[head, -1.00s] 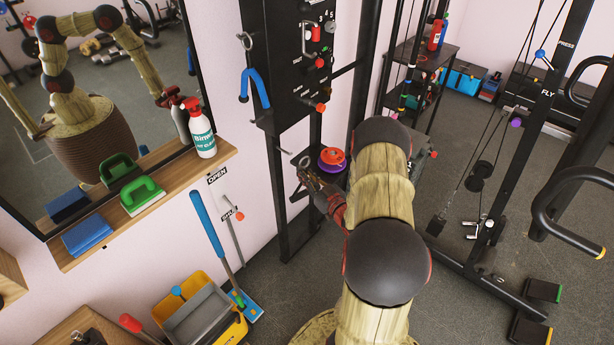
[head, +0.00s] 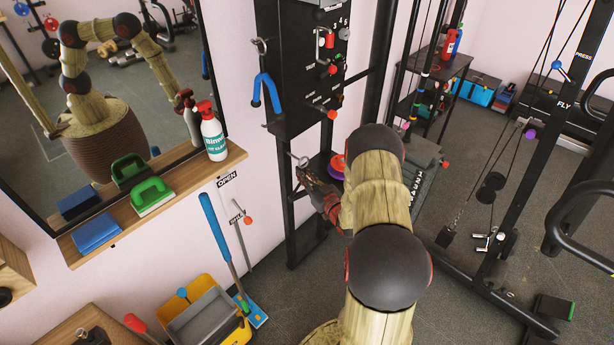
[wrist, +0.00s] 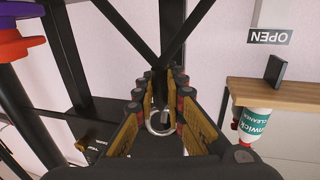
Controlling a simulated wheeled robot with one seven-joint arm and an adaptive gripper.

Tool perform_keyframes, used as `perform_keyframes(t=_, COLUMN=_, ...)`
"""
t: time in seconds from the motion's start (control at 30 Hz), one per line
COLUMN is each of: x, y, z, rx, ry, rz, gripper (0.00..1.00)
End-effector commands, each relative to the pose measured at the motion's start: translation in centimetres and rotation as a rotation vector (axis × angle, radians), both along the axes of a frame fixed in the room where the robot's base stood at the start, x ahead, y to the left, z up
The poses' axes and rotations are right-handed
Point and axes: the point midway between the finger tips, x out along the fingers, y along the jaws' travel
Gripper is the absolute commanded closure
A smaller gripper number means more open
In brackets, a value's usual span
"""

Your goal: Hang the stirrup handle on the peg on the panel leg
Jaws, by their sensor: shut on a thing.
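My gripper (wrist: 165,80) is shut on a dark piece with a bright metal ring (wrist: 160,123), which appears to be the stirrup handle. The ring lies between the fingers in the wrist view; the rest of the handle is mostly hidden. In the head view my gripper (head: 316,184) is in front of the black panel leg (head: 291,220), below the panel (head: 290,65). The metal ring shows at its tip, near the leg. I cannot make out the peg clearly, or whether the handle touches it.
A blue forked handle (head: 266,93) hangs on the panel's left side. Red and purple discs (head: 337,168) sit just right of my gripper. A wooden shelf (head: 190,172) with a spray bottle (head: 212,135) is at left. A blue-handled mop (head: 216,232) leans below it.

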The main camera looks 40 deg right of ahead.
Motion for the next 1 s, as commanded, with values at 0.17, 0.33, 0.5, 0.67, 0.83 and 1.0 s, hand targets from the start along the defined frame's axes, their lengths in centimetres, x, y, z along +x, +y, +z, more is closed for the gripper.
perform_keyframes(t=0.17, x=1.1, y=0.0, z=0.0, rx=-0.001, ry=-0.002, rz=0.000, gripper=1.00)
perform_keyframes(t=0.33, x=2.0, y=0.1, z=-0.1, rx=-0.001, ry=-0.001, rz=0.001, gripper=1.00)
perform_keyframes(t=0.5, x=2.8, y=0.2, z=-0.6, rx=0.000, ry=-0.002, rz=0.000, gripper=1.00)
perform_keyframes(t=0.67, x=3.4, y=0.2, z=-1.0, rx=0.000, ry=-0.002, rz=0.000, gripper=1.00)
perform_keyframes(t=0.83, x=3.6, y=0.2, z=-1.3, rx=-0.001, ry=-0.002, rz=0.000, gripper=1.00)
perform_keyframes(t=1.0, x=3.6, y=0.2, z=-1.3, rx=0.000, ry=-0.002, rz=-0.001, gripper=1.00)
